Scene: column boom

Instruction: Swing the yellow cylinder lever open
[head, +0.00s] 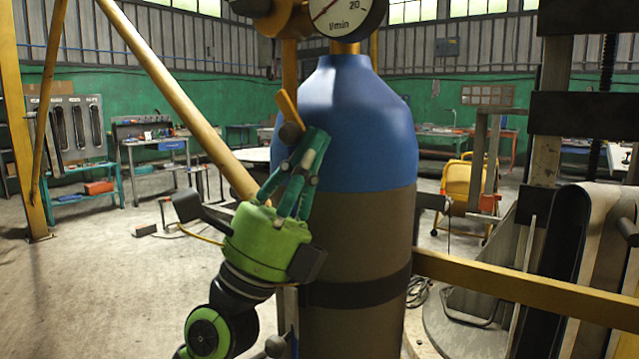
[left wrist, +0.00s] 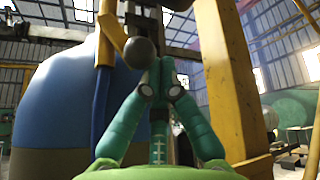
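The yellow lever (head: 288,106) stands in front of the blue-topped gas cylinder (head: 355,115), tilted, with a dark round knob (head: 291,134) at its lower end. In the left wrist view the yellow lever (left wrist: 106,38) is upright at upper left, and the dark knob (left wrist: 139,52) sits just left of my fingertips. My left gripper (head: 316,140) has a green body and teal fingers. The fingers come together at their tips in the left wrist view (left wrist: 161,68), with nothing visible between them. They are close beside the knob; I cannot tell whether they touch it. My right gripper is out of view.
A round flow gauge (head: 345,12) tops the cylinder. A slanted yellow beam (head: 170,90) passes behind my left gripper, and a yellow rail (head: 530,287) runs right of the cylinder. Workbenches (head: 155,150) stand far back. The floor at left (head: 80,285) is clear.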

